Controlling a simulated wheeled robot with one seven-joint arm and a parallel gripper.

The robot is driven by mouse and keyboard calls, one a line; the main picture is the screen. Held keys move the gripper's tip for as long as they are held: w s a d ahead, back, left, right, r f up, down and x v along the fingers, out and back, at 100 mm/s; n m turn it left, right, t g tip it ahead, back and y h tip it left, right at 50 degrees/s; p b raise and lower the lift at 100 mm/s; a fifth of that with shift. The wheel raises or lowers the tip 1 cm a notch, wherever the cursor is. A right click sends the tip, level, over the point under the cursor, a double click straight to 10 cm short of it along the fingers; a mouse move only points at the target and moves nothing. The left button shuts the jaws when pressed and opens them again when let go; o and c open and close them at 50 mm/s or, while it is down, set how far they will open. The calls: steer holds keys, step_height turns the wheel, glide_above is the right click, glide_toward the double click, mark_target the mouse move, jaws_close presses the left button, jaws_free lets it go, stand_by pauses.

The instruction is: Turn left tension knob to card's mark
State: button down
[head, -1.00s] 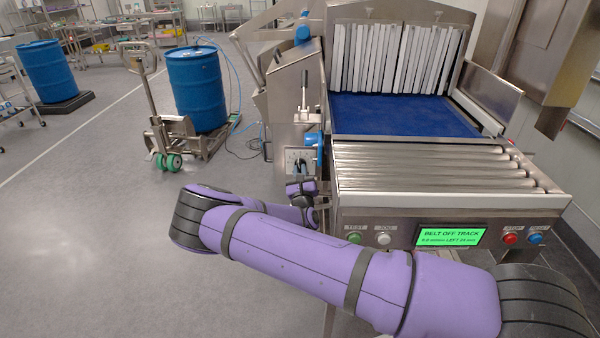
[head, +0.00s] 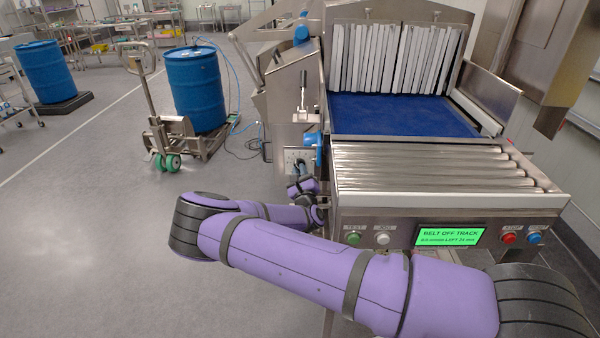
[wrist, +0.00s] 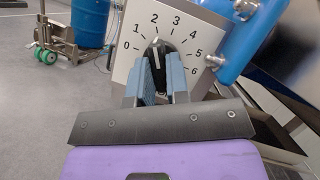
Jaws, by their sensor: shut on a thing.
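The left tension knob (wrist: 158,50) is black with a white pointer line, on a pale dial plate (wrist: 210,38) numbered 0 to 6. In the wrist view its pointer is at about 2. My gripper (wrist: 160,80) is shut on the knob, one blue-grey finger on each side, partly hiding it. In the head view my gripper (head: 300,171) is at the dial plate (head: 291,155), on the machine's left side; the knob is hardly visible there. I cannot make out the card with the mark in either view.
A blue cylindrical part (wrist: 238,35) is close to the right of the dial. The roller conveyor (head: 430,168) and a green display (head: 450,237) reading "BELT OFF TRACK" are to the right.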

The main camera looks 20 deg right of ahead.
steer(key=c, duration=1.1)
jaws_free()
steer(key=v, duration=1.1)
steer(key=shift+w+f, duration=0.1)
